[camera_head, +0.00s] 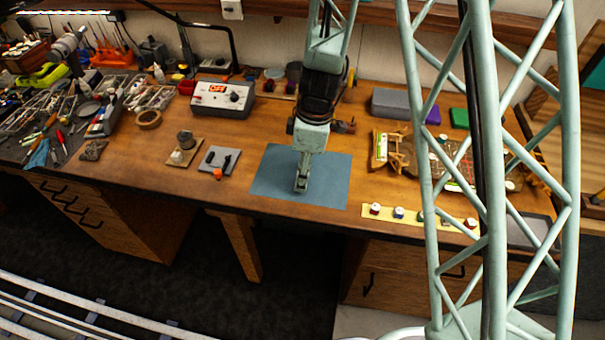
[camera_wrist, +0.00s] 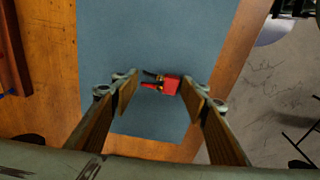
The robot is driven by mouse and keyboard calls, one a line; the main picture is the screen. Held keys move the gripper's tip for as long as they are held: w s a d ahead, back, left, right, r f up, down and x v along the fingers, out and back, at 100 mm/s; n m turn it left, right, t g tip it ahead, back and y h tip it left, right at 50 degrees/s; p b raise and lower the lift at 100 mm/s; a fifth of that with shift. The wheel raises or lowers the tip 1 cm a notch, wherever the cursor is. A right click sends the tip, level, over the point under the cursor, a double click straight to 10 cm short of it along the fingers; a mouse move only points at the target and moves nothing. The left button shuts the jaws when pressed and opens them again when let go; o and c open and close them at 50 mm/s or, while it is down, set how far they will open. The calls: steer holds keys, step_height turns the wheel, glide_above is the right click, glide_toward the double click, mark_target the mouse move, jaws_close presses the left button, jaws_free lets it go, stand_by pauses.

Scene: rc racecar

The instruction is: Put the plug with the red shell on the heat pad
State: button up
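A small red-shelled plug (camera_wrist: 171,84) lies on or just above the blue mat (camera_wrist: 140,30), with its dark and red leads pointing left. In the wrist view it is between the two fingers of my gripper (camera_wrist: 160,78), its red shell close to the right finger. The fingers stand apart and do not appear to clamp it. In the head view my gripper (camera_head: 301,188) points down at the blue mat (camera_head: 268,180); the plug is not discernible there. I cannot tell whether the blue mat or the grey square plate (camera_head: 230,163) is the heat pad.
A yellow strip (camera_head: 410,219) with several small coloured parts lies right of the mat. A grey control box with a red display (camera_head: 222,98) stands behind left. A circuit-like board (camera_head: 455,165) lies at right; tools crowd the far left. The mat is otherwise clear.

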steer(key=shift+o, duration=0.8)
steer(key=shift+r, duration=0.2)
steer(key=shift+r+p, duration=0.25)
steer(key=shift+p, duration=0.05)
step_height(320, 180, up, 11)
steer(key=d+p, duration=0.1)
steer(key=shift+s+d+r, duration=0.15)
steer(key=shift+s+d, duration=0.05)
steer(key=shift+r, duration=0.15)
stand_by(0.8)
